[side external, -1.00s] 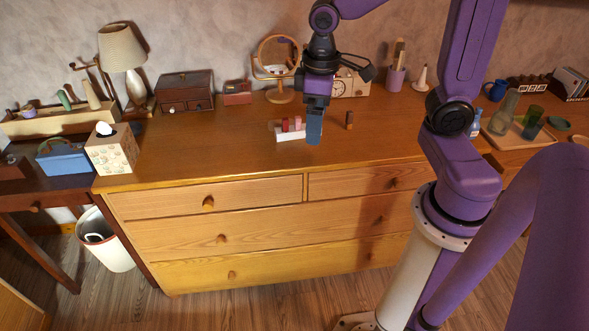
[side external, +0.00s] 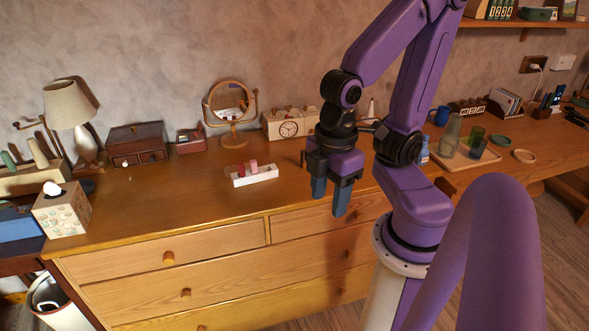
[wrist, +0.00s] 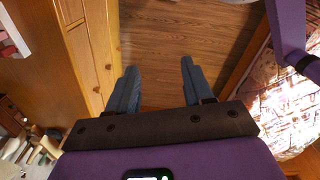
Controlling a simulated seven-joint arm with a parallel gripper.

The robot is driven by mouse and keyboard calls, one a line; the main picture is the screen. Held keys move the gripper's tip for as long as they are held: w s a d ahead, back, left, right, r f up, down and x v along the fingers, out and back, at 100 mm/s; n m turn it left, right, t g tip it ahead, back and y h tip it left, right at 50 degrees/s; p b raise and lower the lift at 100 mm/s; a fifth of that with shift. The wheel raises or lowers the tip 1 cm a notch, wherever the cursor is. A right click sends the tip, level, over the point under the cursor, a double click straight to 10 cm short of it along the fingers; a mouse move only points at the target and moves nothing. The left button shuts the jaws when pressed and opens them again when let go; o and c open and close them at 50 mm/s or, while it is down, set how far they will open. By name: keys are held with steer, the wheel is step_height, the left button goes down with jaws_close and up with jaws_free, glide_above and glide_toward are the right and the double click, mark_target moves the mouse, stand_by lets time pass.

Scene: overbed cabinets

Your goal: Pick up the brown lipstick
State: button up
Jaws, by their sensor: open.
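My gripper (side external: 329,203) is open and empty, its blue fingers pointing down near the dresser's front edge. In the wrist view the gripper (wrist: 160,88) has a clear gap, with floor below it. A small brown upright sliver, seemingly the brown lipstick (side external: 303,158), shows just left of my gripper in the side view; the gripper hides most of that spot. The lipstick cannot be made out in the wrist view. A white holder (side external: 254,179) with red and pink lipsticks (side external: 253,166) stands further left on the dresser top.
A round mirror (side external: 231,105), a cream clock box (side external: 292,123) and a brown chest (side external: 138,144) stand along the back. A tissue box (side external: 62,212) is at the left. A tray with glasses (side external: 462,155) is at the right. The dresser's front middle is clear.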

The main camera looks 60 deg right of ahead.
steer(key=w+d+f+m+t, duration=0.1)
steer(key=w+d+f+m, duration=0.1)
steer(key=w+d+m, duration=0.5)
steer(key=w+d+f+m+t, duration=0.1)
steer(key=w+d+m, duration=0.3)
steer(key=w, duration=0.8)
steer(key=d+f+m+t+h, duration=0.15)
steer(key=d+m, duration=0.35)
steer(key=d, duration=0.7)
steer(key=d+f+m+h, duration=0.2)
steer(key=d+m, duration=0.2)
steer(key=d, duration=0.9)
steer(key=x, duration=1.2)
steer(key=shift+w+a+f, duration=0.15)
steer(key=shift+a+f, duration=0.1)
steer(key=shift+f, duration=0.1)
steer(key=x, duration=0.4)
steer(key=shift+a+f, duration=0.15)
steer(key=shift+a, duration=0.1)
steer(key=shift+w+d+f+m, duration=0.15)
steer(key=shift+f+m, duration=0.15)
steer(key=shift+f, duration=0.2)
